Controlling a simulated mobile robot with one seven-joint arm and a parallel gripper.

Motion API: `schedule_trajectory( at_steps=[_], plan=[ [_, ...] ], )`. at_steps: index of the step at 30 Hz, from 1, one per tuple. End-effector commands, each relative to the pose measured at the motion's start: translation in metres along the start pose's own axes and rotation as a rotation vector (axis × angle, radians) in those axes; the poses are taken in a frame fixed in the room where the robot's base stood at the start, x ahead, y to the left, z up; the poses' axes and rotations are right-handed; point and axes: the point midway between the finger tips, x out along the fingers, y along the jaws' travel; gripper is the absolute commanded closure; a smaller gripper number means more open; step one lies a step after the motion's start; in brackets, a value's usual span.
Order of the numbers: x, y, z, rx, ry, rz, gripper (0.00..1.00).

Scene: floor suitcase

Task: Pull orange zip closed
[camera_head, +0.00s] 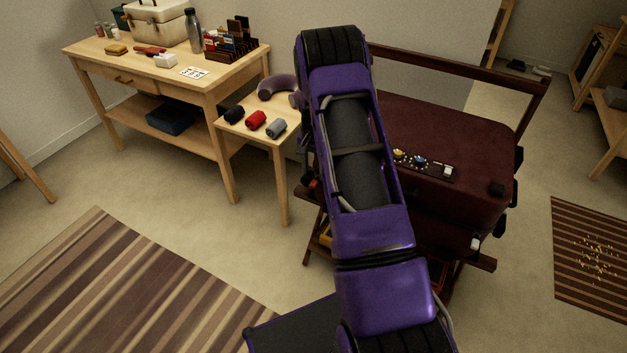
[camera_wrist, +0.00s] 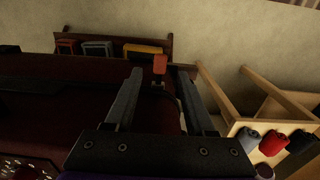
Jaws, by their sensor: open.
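The dark red suitcase (camera_head: 450,135) lies on a wooden rack, partly hidden behind my purple arm. In the wrist view its dark red side (camera_wrist: 40,75) fills the left and middle. An orange-red zip pull (camera_wrist: 160,64) stands near the suitcase's edge. My gripper (camera_wrist: 159,76) is open, one finger on each side of the pull in the picture. The pull shows at about the level of the fingertips; I cannot tell whether it is between them or beyond them. Neither finger appears to touch it. In the head view my arm hides the gripper.
A small side table (camera_head: 286,133) with rolled cloths stands close at the suitcase's left. A larger workbench (camera_head: 120,65) is behind it. The rack's rail (camera_wrist: 172,45) and coloured items (camera_wrist: 98,48) lie beyond the suitcase. A black panel with knobs (camera_head: 425,163) rests on the suitcase.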

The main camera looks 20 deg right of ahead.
Motion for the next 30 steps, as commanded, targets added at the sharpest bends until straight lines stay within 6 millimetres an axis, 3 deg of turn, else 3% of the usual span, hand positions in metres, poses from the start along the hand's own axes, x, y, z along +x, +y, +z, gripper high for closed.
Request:
schedule_trajectory(
  at_steps=[3,7,18,27,30],
  plan=[
    [0.02,0.0,0.0,0.0,-0.001,0.001,0.45],
    [0.032,0.0,0.0,0.0,0.0,0.0,0.45],
    [0.037,0.0,0.0,0.0,0.0,0.0,0.45],
    [0.037,0.0,0.0,0.0,0.0,0.0,0.97],
    [0.037,0.0,0.0,0.0,0.0,0.0,1.0]
  ],
)
